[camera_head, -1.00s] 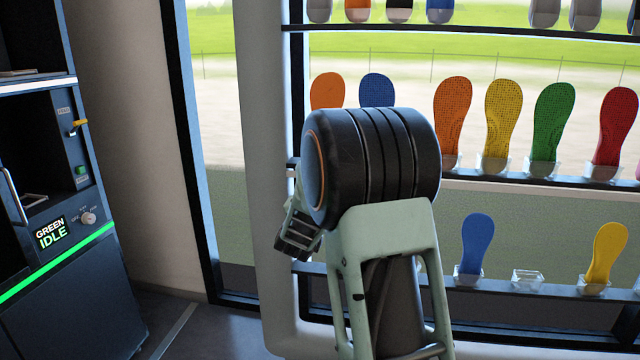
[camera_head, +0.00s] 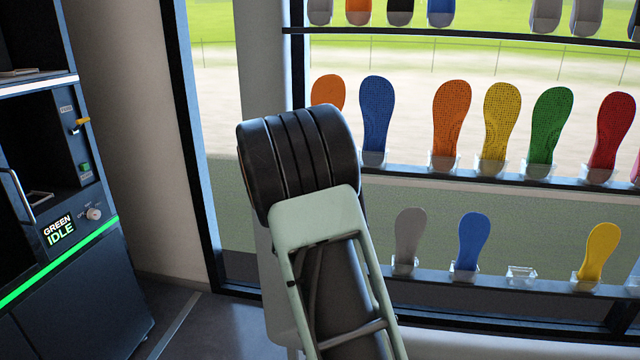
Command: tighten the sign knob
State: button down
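A small pale round knob (camera_head: 93,213) sits on the dark machine at the left, beside a lit display (camera_head: 58,231) reading "GREEN IDLE". I cannot tell whether this is the sign knob the task names; no other sign with a knob shows. The small lettering around the knob is too small to read. My arm's black ribbed joint and pale green link fill the middle of the view, well to the right of the knob. My gripper is hidden, so I cannot see whether it is open or holds anything.
The machine has a yellow lever (camera_head: 81,122), a green button (camera_head: 85,167) and a metal handle (camera_head: 20,195). Shelves (camera_head: 500,281) with colored insoles stand before the window at the right. An empty clear holder (camera_head: 521,275) is on the lower shelf. Floor between machine and shelves is open.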

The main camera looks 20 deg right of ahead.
dwell(0.3)
jog(key=c, duration=1.6)
grip_release()
jog(key=v, duration=1.2)
